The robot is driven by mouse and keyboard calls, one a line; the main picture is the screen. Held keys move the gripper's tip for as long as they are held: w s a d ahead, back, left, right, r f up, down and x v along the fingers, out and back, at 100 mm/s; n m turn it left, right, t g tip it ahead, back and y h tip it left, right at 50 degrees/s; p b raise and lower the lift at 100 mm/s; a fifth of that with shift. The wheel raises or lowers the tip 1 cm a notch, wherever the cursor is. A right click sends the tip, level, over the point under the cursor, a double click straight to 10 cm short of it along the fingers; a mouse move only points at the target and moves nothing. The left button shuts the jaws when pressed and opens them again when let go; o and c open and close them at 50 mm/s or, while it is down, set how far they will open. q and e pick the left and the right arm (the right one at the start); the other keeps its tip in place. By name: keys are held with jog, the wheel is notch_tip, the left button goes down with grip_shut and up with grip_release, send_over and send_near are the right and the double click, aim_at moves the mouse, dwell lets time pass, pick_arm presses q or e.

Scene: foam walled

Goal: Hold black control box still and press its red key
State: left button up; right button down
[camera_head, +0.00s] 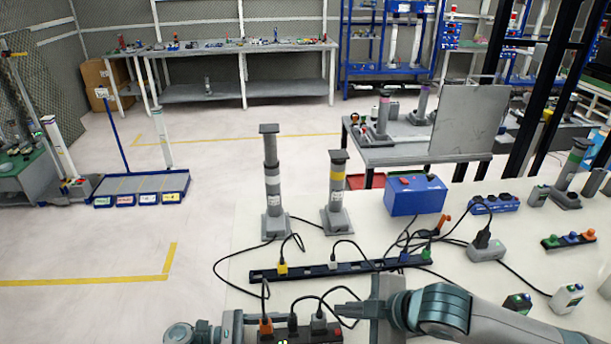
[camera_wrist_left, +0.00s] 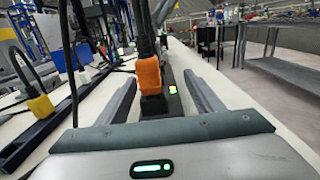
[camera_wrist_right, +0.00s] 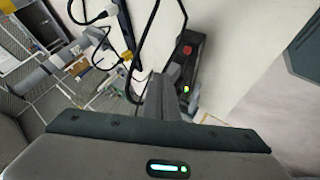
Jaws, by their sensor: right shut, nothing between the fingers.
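The black control box (camera_head: 305,336) lies at the bottom edge of the head view, partly cut off. An orange plug, a black plug and a grey plug stand in it. In the left wrist view, the box (camera_wrist_left: 174,104) with its orange plug (camera_wrist_left: 149,74) lies between the spread fingers of my left gripper (camera_wrist_left: 161,88), with apparent gaps at both sides. My right gripper (camera_head: 345,310) is shut and empty, beside the grey plug at the box's right end. In the right wrist view, the red key (camera_wrist_right: 187,50) shows beyond the closed fingertips (camera_wrist_right: 169,72); contact is not visible.
A long black power strip (camera_head: 310,270) with plugs and loose cables lies behind the box. Two grey posts (camera_head: 272,190) and a blue box (camera_head: 415,196) stand farther back.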

pick_arm(q)
jog(key=shift+a, duration=0.1)
jog(key=a, duration=1.1)
jog(key=shift+s+a, duration=0.25)
jog(key=shift+a, duration=0.15)
jog(key=shift+s+f, duration=0.1)
